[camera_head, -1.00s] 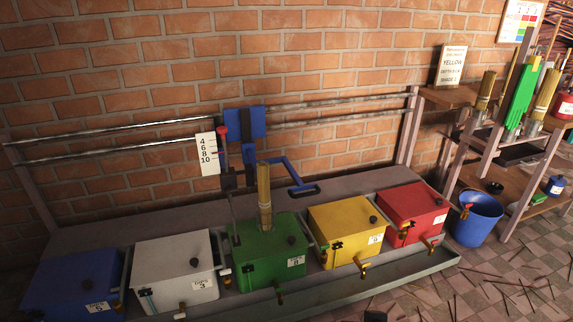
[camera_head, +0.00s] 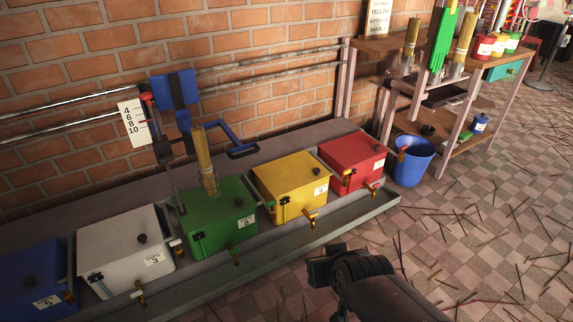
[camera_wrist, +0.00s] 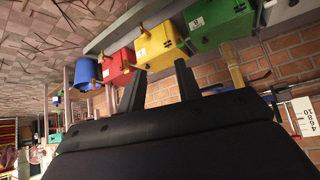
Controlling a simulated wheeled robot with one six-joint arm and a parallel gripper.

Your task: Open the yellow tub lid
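The yellow tub (camera_head: 277,206) stands in the row of tubs between the green and red ones. Its flat yellow lid (camera_head: 287,178) is closed, with a dark knob near its right side. A dark latch and a brass tap sit on its front. My gripper (camera_head: 322,270) is in front of and below the yellow tub, apart from it. In the wrist view, my gripper (camera_wrist: 158,88) has its two dark fingers spread with nothing between them. The yellow tub (camera_wrist: 160,46) shows beyond the fingers, upside down.
A blue bucket (camera_head: 412,163) stands at right. Sticks litter the open floor.

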